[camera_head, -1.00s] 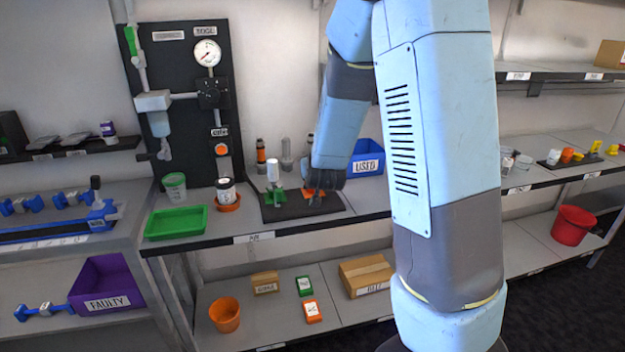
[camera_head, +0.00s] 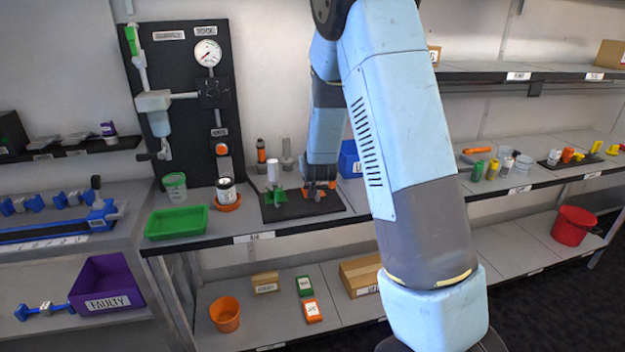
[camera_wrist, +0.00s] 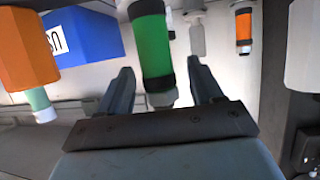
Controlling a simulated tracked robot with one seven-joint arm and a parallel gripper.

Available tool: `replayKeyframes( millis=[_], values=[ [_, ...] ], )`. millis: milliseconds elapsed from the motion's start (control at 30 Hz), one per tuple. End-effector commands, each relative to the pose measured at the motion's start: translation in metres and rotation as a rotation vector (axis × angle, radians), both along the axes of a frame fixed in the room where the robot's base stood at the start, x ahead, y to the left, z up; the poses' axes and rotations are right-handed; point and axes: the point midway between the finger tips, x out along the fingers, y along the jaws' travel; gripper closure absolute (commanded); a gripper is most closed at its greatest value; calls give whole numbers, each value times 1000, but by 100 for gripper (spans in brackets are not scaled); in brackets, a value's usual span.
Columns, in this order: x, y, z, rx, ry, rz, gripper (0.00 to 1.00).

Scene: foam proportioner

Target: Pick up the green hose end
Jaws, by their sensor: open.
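The green hose end (camera_wrist: 155,48) is a green cylinder with black bands and a pale tip in the wrist view. That view looks upside down. My gripper (camera_wrist: 160,66) is open, with one finger on each side of the green cylinder in the picture. Gaps show on both sides; I cannot tell how deep it sits between the fingers. In the head view my gripper (camera_head: 318,188) is low over the black mat (camera_head: 290,211), and my arm hides the green hose end.
An orange-banded hose end (camera_head: 261,151) and a grey one (camera_head: 287,155) stand to the left at the back. A blue USED box (camera_head: 349,160) is to the right. A green tray (camera_head: 176,223) lies left.

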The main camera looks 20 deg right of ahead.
Motion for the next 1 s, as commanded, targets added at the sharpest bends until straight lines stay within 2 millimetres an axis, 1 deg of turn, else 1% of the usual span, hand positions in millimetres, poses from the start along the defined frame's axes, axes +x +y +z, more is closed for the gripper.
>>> replayKeyframes(
  millis=[267,900,933,1000],
  values=[
    [2,0,-1,0,0,0,36],
    [1,0,-1,0,0,1,97],
    [1,0,-1,0,0,1,100],
    [1,0,-1,0,0,1,100]
  ],
)
